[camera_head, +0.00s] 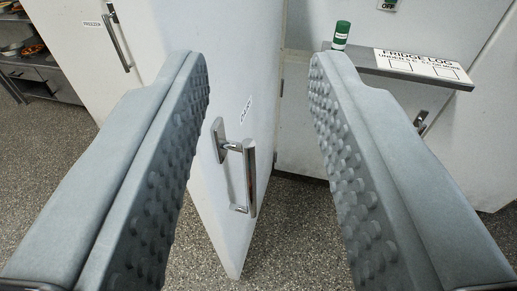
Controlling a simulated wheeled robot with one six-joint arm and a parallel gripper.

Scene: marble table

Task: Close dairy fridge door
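A white fridge door (222,188) stands in the middle of the view, swung out at an angle with its edge towards me. It bears a small label (246,110) too slanted to read surely, and a metal bar handle (250,178). My gripper (260,68) is open, with its two grey studded fingers wide apart. The door and its handle show between the fingers, and nothing is held. The left finger hides part of the door's face. I cannot tell whether a finger touches the door.
A freezer door (82,45) with a bar handle is at left. Speckled floor (300,245) is clear below. Metal shelving (38,78) stands far left.

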